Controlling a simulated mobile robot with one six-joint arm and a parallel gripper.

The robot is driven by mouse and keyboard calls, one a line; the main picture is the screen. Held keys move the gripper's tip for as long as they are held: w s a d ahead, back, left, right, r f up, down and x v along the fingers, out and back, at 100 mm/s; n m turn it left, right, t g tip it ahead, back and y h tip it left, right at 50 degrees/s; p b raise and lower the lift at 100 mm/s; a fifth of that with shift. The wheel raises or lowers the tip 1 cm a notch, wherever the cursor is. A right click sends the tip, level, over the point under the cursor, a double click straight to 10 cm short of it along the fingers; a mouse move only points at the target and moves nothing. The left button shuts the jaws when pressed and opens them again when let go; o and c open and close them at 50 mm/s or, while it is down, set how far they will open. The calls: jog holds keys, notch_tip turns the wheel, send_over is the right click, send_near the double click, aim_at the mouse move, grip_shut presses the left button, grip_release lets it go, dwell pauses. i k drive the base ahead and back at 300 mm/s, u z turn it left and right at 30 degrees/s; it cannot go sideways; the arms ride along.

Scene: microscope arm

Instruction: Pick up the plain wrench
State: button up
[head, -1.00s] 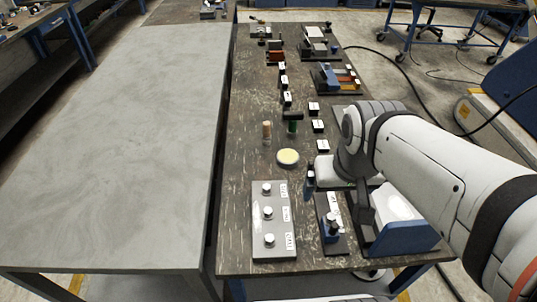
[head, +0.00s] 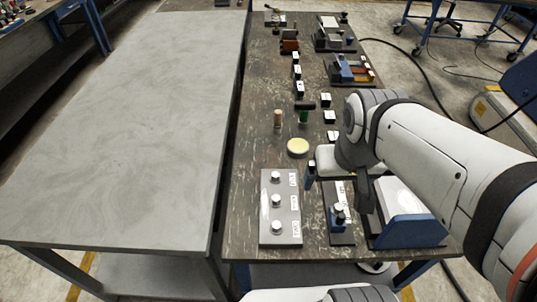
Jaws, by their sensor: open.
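I cannot make out the plain wrench in the head view; it may be hidden or too small to tell. My gripper (head: 338,198) is open, its fingers spread and pointing down over the near right part of the dark worktable (head: 258,130). No object shows held between the fingers. Under it stands a dark block (head: 340,236) with a blue, black-topped piece (head: 340,214). My arm comes in from the right and hides part of the table.
A grey panel with silver knobs (head: 280,218) lies left of my gripper. A blue-fronted fixture (head: 412,232) stands to its right. A round cream dish (head: 298,147), a tan cylinder (head: 278,119) and a green one (head: 303,117) stand beyond. The grey left table (head: 130,130) is bare.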

aim_at(304, 106)
jog(key=u, duration=0.65)
jog(key=k, duration=0.55)
jog(key=z, duration=2.15)
jog(key=k, duration=1)
jog(key=u, duration=1.35)
jog(key=i, duration=1)
